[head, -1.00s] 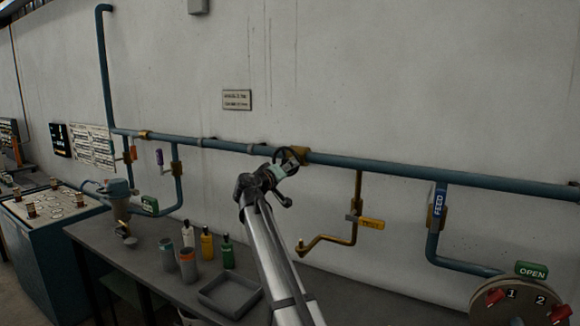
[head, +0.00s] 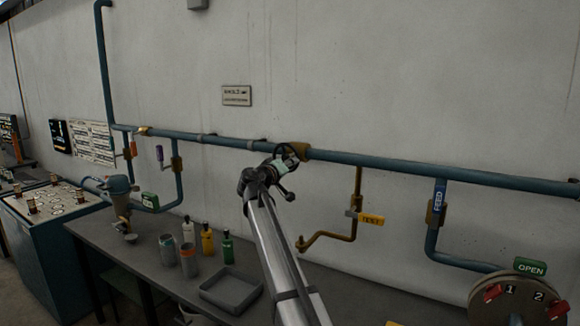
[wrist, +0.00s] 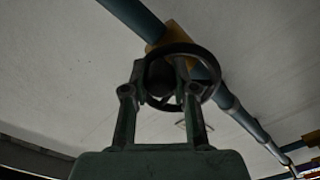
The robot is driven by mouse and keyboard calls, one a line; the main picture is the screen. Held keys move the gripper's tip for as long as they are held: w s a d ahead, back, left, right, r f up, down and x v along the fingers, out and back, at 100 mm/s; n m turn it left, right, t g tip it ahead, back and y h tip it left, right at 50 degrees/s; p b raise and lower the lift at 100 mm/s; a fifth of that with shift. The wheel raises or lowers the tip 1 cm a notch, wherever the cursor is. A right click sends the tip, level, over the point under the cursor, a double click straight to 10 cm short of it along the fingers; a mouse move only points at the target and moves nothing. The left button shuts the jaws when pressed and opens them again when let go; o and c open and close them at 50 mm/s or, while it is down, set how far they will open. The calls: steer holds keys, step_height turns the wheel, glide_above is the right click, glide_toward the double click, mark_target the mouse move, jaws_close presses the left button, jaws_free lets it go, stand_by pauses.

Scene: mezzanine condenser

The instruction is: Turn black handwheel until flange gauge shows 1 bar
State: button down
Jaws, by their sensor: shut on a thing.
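The black handwheel (head: 291,151) sits on a brass valve body (head: 301,150) on the blue pipe along the wall. In the wrist view the handwheel (wrist: 212,62) shows as a dark ring in front of the brass body (wrist: 172,38). My gripper (head: 281,165) is at the wheel. In the wrist view its two fingers (wrist: 160,85) reach up to the wheel's lower left part and are shut on it. The exact contact is dark and partly hidden by the fingers. I cannot make out a flange gauge or its reading in either view.
A bench (head: 150,270) below holds bottles, cups and a grey tray (head: 231,291). A yellow-tagged drain branch (head: 357,200) hangs right of the valve, then a FEED branch (head: 438,205). A round numbered panel (head: 515,305) stands at lower right.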

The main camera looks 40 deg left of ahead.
mark_target(293, 154)
steer(key=n, duration=0.1)
steer(key=r+n, duration=0.1)
steer(key=n, duration=0.1)
steer(key=n+b, duration=0.1)
steer(key=shift+r, duration=0.3)
steer(key=shift+a+r+n, duration=0.15)
steer(key=shift+r+n, duration=0.25)
steer(key=shift+n, duration=0.75)
steer(key=shift+a+r+n, duration=0.1)
steer(key=shift+r+n, duration=0.25)
steer(key=shift+n, duration=0.8)
steer(key=c, duration=0.9)
jaws_free()
steer(key=shift+s, duration=0.15)
steer(key=s, duration=0.4)
steer(key=s+d, duration=0.1)
steer(key=s, duration=0.2)
steer(key=s+d, duration=0.1)
steer(key=s, duration=0.3)
steer(key=shift+s+d, duration=0.1)
steer(key=shift+s, duration=0.2)
